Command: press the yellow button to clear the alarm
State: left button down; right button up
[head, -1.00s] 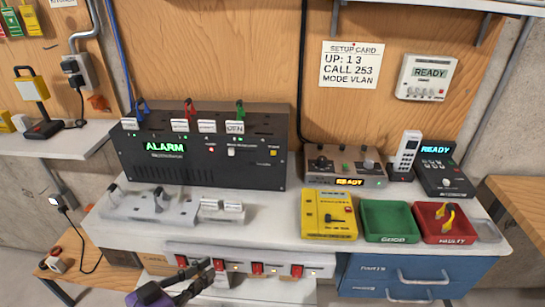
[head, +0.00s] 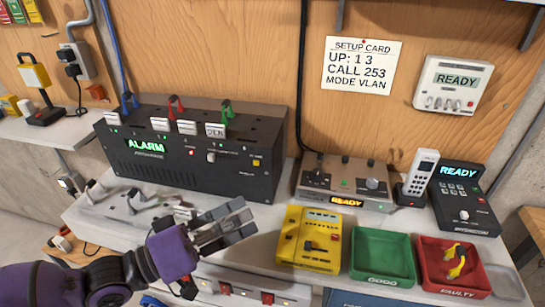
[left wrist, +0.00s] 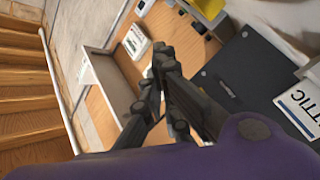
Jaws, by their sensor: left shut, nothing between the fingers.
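The black alarm unit (head: 200,178) stands at the back left of the bench, with a green ALARM display (head: 147,146) on its front. A small yellow button (head: 257,162) is at the right end of that front. My left gripper (head: 245,216) is shut and empty, in front of and below the unit, apart from the button in the picture. Its dark fingers also show in the left wrist view (left wrist: 165,62); I cannot make out the yellow button there. My right gripper is not in view.
A yellow box (head: 291,250), a green tray (head: 383,242) and a red tray (head: 430,268) line the front right. A grey console (head: 310,203), a handset (head: 419,177) and a black phone unit (head: 466,202) stand behind.

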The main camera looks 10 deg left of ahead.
aim_at(256, 162)
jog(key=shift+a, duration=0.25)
